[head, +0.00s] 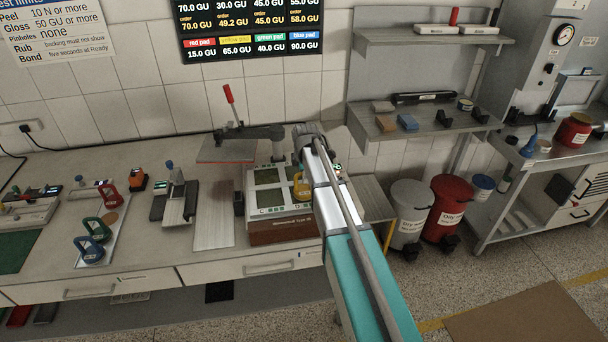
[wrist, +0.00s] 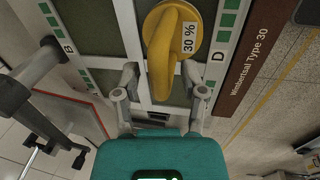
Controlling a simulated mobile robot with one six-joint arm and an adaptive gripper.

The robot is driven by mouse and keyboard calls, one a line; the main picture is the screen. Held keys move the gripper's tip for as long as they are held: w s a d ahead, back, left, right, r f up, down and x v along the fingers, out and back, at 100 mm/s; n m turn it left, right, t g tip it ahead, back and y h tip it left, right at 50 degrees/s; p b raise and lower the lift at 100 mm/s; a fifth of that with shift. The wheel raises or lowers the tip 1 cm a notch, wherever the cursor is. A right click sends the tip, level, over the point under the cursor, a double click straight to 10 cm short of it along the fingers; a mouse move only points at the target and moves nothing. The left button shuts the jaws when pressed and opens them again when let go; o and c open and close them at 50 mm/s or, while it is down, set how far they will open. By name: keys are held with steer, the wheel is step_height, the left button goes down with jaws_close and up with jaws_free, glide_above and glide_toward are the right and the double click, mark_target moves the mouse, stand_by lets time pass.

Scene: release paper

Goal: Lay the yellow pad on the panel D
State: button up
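The yellow pad (wrist: 186,18) is round with a thick looped handle marked 30 %. In the wrist view it is over the tester's front row, beside the letter D; panel D (wrist: 170,88) is partly hidden beneath it. The pad appears to rest on the tester, but I cannot tell its exact contact. My gripper (wrist: 164,82) is open, with its fingers apart on either side of the handle's near end and no clear contact. In the head view the yellow pad (head: 302,186) shows left of my arm, which hides part of the tester.
The tester's brown base (head: 281,231) stands near the bench's front edge. A red-handled lever press (head: 232,148) stands behind it. Green (head: 94,228), blue (head: 89,249) and red (head: 109,196) handled pads are at left. A grey plate (head: 214,227) lies beside the tester.

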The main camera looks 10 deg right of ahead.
mark_target(305, 194)
steer(key=shift+r, duration=0.15)
step_height(305, 194, up, 12)
steer(key=s+p, duration=0.2)
steer(key=p, duration=1)
steer(key=shift+s, duration=0.15)
steer(key=shift+s+f, duration=0.1)
steer(key=shift+f, duration=0.1)
stand_by(0.7)
steer(key=s+m+g, duration=0.2)
steer(key=s+m, duration=1.5)
steer(key=s, duration=0.9)
steer(key=shift+s+d+f+m, duration=0.15)
steer(key=shift+s+d+m, duration=0.05)
steer(key=shift+s+m, duration=0.2)
